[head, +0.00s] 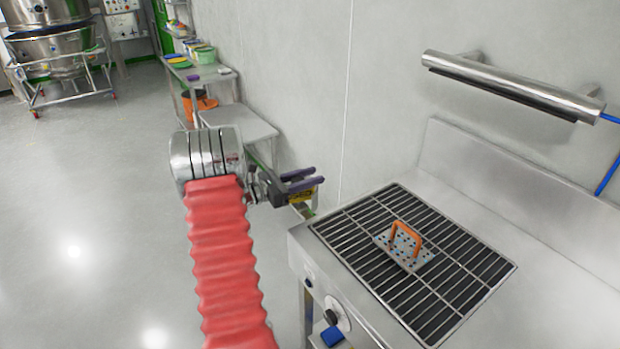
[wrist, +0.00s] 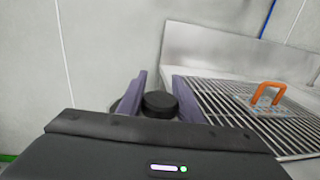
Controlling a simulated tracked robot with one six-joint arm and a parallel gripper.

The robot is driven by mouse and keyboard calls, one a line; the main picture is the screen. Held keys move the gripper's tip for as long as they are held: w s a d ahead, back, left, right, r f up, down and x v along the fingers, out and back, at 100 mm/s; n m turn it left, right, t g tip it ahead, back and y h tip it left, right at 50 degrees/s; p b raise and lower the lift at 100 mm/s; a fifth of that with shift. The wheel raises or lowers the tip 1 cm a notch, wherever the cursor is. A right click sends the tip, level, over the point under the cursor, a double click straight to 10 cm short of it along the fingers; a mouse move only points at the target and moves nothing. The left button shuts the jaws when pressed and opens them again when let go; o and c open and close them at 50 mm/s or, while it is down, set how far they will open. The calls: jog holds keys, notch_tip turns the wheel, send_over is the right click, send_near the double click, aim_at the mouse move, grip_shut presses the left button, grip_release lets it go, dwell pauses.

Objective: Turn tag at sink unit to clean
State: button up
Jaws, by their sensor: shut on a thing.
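My gripper (head: 316,177) is beside the left end of the steel sink unit (head: 560,285), near the wall. In the wrist view my gripper (wrist: 159,80) has its two purple fingers shut on a black round piece (wrist: 160,103). A paler rim shows just behind that piece. In the head view a small yellow and black patch (head: 302,196) shows just under the fingers. I cannot tell whether it is the tag's face, and no wording on it is readable.
The sink unit's top has a black grate (head: 370,262) with an orange-handled perforated plate (head: 404,243). A dial (head: 336,318) is on its front. A steel rail (head: 510,85) is on the wall above.

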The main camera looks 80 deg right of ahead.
aim_at(300, 177)
jog(key=shift+h, duration=0.3)
jog(key=shift+w+d+n+t+h, duration=0.25)
jog(key=shift+w+n+t+h, duration=0.15)
jog(key=shift+n+t+h, duration=1.2)
jog(key=shift+w+d+n+t+h, duration=0.4)
jog(key=shift+n+t+h, duration=0.35)
jog(key=shift+n+t, duration=0.9)
jog(key=shift+w+d+n+t+h, duration=0.15)
jog(key=shift+w+n+t+h, duration=0.3)
jog(key=shift+n+t+h, duration=1.25)
jog(key=shift+w+m+t+y, duration=0.1)
jog(key=shift+m+t+y, duration=0.4)
jog(key=shift+t, duration=0.35)
jog(key=o, duration=1)
jog(key=shift+o, duration=0.2)
